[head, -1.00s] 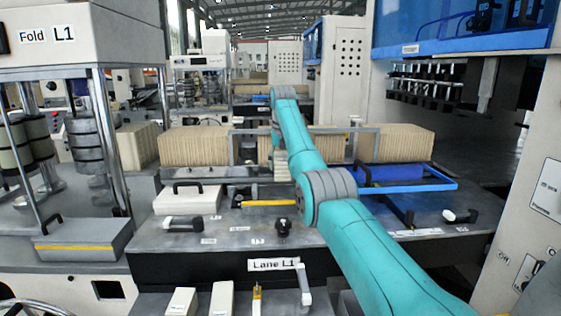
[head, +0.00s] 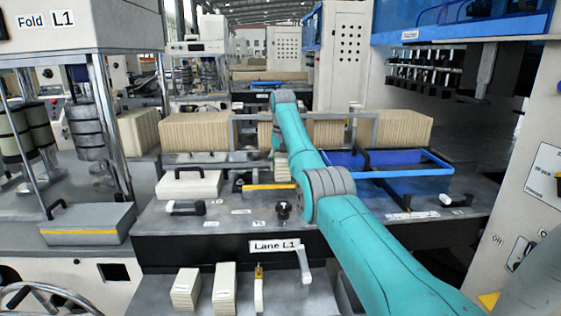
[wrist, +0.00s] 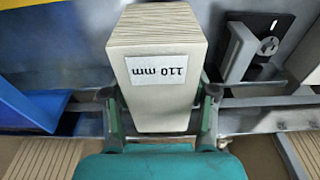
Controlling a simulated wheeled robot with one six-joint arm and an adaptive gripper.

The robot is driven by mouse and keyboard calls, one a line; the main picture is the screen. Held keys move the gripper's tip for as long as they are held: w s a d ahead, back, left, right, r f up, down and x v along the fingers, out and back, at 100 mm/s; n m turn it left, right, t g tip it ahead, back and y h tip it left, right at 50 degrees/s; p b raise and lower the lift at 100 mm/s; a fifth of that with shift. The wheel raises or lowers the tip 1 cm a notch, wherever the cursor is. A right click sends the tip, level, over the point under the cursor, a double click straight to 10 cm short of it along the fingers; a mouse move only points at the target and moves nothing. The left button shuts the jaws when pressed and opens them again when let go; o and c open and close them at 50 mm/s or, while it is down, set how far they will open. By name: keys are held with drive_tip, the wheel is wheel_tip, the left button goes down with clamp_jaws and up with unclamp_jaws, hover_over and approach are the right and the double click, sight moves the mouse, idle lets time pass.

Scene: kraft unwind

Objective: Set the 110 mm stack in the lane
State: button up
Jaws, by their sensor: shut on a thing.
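The 110 mm stack (wrist: 158,70) is a pale block with layered edges on top and a white "110 mm" label, seen upside down in the wrist view. My gripper (wrist: 158,100) is shut on it, with one dark fingertip at each side. In the head view my teal arm reaches to the back of the bench and hides my gripper. A "Lane L1" sign (head: 275,245) is on the front of the bench. Brown layered piles (head: 195,132) stand in a row across the back, and a grey metal frame (head: 376,130) crosses them.
A blue tray frame (head: 445,178) lies right of my arm. A white lidded block with a black handle (head: 188,184) is at the left. Pale blocks (head: 224,288) stand at the front.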

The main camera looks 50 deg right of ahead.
drive_tip(key=shift+f, duration=2.55)
drive_tip(key=o, duration=1.3)
drive_tip(key=shift+o, duration=0.2)
drive_tip(key=r, duration=0.8)
drive_tip(key=s+a+r, duration=0.1)
drive_tip(key=r, duration=0.3)
drive_tip(key=shift+f, duration=0.1)
